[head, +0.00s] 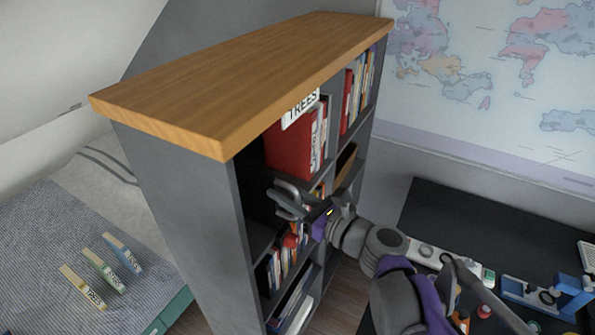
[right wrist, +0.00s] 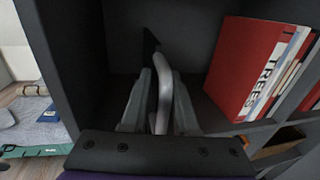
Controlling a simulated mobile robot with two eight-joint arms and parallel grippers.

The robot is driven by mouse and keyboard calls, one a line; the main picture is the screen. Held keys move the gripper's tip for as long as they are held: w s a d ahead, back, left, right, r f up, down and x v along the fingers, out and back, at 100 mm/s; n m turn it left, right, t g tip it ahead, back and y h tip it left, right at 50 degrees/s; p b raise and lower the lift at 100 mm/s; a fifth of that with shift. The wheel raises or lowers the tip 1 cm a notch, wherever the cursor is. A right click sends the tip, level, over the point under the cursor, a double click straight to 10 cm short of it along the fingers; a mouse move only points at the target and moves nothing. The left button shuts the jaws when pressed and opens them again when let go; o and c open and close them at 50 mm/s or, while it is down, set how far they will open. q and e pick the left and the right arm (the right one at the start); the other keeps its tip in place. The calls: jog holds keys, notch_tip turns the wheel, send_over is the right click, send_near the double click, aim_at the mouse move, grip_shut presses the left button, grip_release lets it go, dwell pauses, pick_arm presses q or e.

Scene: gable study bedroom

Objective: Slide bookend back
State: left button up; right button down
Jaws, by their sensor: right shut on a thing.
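The bookend (right wrist: 165,85) shows in the right wrist view as a pale grey curved bar with a dark upright part behind it. It stands in an upper compartment of the grey bookcase (head: 185,205). My right gripper (right wrist: 160,98) is shut on the pale bar, one finger on each side. In the head view my right gripper (head: 283,203) reaches into the compartment from the front, and the bookend is partly hidden. A red book marked TREES (right wrist: 245,65) stands to the right of the bookend, with a clear gap between. My left gripper is not in view.
Thinner books (right wrist: 292,75) stand right of the red book. A TREES sign (head: 300,107) sits at the wooden top's edge (head: 240,75). A dark desk (head: 480,225) with several items is at right.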

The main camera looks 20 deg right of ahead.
jog(key=shift+s+a+p, duration=0.4)
jog(key=shift+s+a, duration=0.95)
jog(key=shift+a, duration=0.1)
jog(key=c, duration=0.9)
grip_release()
jog(key=shift+o, duration=0.2)
jog(key=shift+s, duration=0.1)
jog(key=v, duration=1)
jog(key=shift+s+d, duration=0.2)
jog(key=shift+s, duration=0.05)
jog(key=shift+f, duration=0.1)
